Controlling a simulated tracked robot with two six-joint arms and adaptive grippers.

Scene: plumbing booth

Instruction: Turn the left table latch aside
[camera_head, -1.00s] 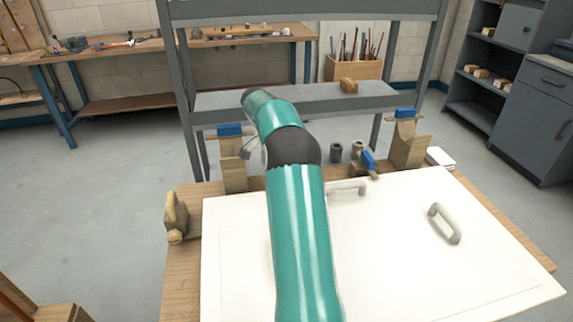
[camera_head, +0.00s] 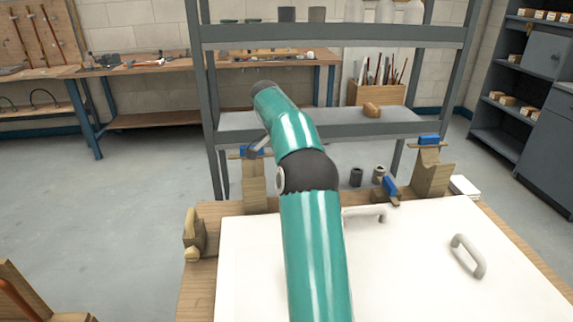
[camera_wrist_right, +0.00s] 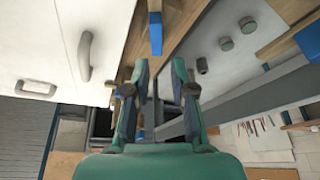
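A blue latch (camera_head: 390,188) sits at the far edge of the white panel (camera_head: 420,270); it also shows in the right wrist view (camera_wrist_right: 155,32). My teal arm hides the panel's far edge to its left, so I cannot clearly see a left table latch there. In the right wrist view a small blue patch (camera_wrist_right: 141,134) shows low between the fingers, perhaps part of it. My right gripper (camera_wrist_right: 158,75) is open and empty, its fingers apart over the table edge. In the head view only a grey bit of a gripper shows by the left post. My left gripper is not identifiable.
Blue-topped wooden posts stand left (camera_head: 255,185) and right (camera_head: 432,175) at the table's back. Two grey handles (camera_head: 468,256) (camera_head: 364,214) rise from the panel. Small dark cups (camera_head: 356,177) stand behind it. A grey shelf rack (camera_head: 330,36) stands beyond.

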